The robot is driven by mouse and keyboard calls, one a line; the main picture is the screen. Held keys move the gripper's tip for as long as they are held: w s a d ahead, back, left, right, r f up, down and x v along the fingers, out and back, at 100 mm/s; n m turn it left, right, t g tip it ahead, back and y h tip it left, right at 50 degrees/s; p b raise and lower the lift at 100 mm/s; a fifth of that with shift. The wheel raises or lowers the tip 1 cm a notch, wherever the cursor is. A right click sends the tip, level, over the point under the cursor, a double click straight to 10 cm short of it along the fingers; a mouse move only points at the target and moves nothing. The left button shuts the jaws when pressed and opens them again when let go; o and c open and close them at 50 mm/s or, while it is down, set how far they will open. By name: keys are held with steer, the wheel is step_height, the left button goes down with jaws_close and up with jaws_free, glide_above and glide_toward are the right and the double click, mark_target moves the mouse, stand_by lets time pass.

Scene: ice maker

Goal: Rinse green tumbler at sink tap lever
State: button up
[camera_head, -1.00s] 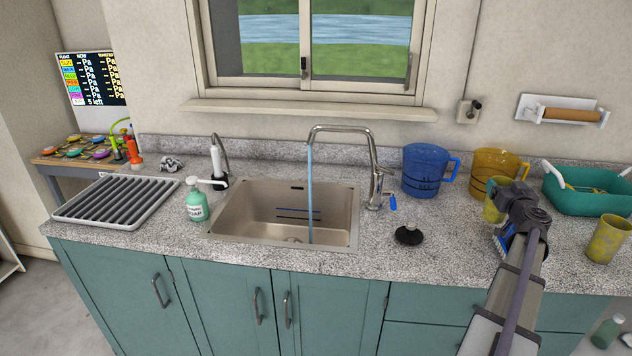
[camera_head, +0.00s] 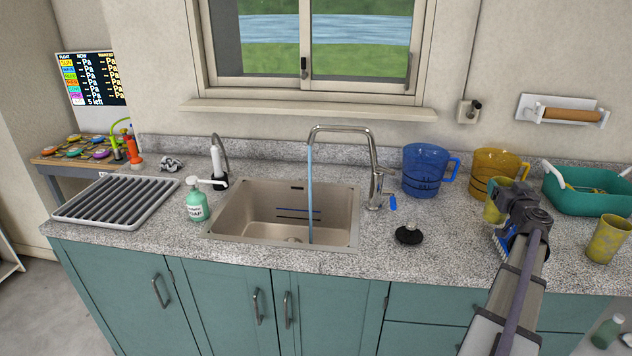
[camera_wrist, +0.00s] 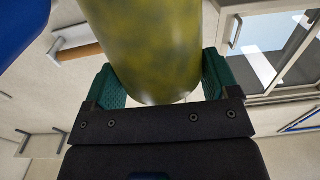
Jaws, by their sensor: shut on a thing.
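A mottled yellow-green tumbler (camera_head: 495,212) is in my gripper (camera_head: 508,208), over the counter right of the sink and in front of the amber jug. In the wrist view the tumbler (camera_wrist: 150,45) sits between the two green finger pads (camera_wrist: 160,82), which are shut on it. Its far end is out of that view. The tap (camera_head: 372,165) stands behind the sink's right side, with a blue-tipped lever (camera_head: 391,203) on its right. A stream of water (camera_head: 310,195) falls from the spout into the sink basin (camera_head: 255,215).
A blue jug (camera_head: 424,170) and an amber jug (camera_head: 490,168) stand by the back wall. A teal basin (camera_head: 580,200) and another yellow tumbler (camera_head: 607,240) are at right. A black plug (camera_head: 409,235) lies right of the sink. A soap bottle (camera_head: 197,205) and drying rack (camera_head: 115,200) are left.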

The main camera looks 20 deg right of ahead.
stand_by(0.4)
steer(key=s+r+p, duration=0.4)
steer(key=s, duration=0.1)
steer(key=shift+d, duration=0.25)
steer(key=shift+r, duration=0.1)
